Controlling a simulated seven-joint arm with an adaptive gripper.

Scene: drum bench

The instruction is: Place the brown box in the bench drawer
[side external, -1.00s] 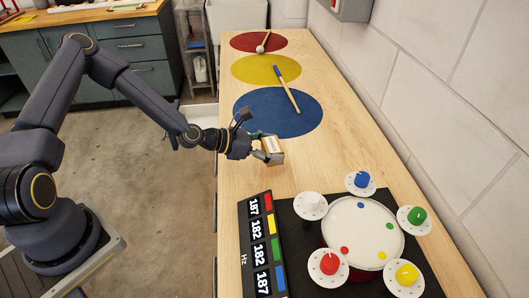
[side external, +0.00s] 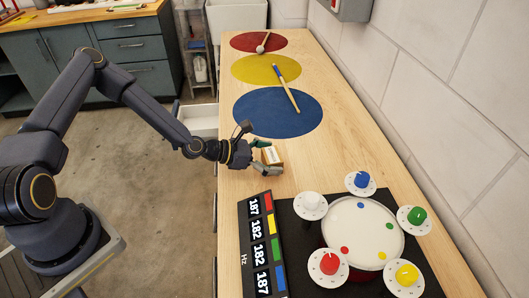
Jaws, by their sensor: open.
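The small brown box (side external: 271,156) sits on the wooden bench, in front of the blue circle, with a pale label on its top. My gripper (side external: 265,158) is open, with one finger on the far side and one on the near side of the box. Whether the fingers touch it cannot be told. The bench drawer (side external: 198,120) shows as a pale open tray sticking out from the bench's left side, behind my arm; part of it is hidden by my arm.
A drum (side external: 362,238) with coloured knobs stands on a black mat at the front right. A Hz display panel (side external: 262,245) lies to its left. A mallet (side external: 263,42) and a stick (side external: 287,87) lie on the coloured circles. A wall bounds the right side.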

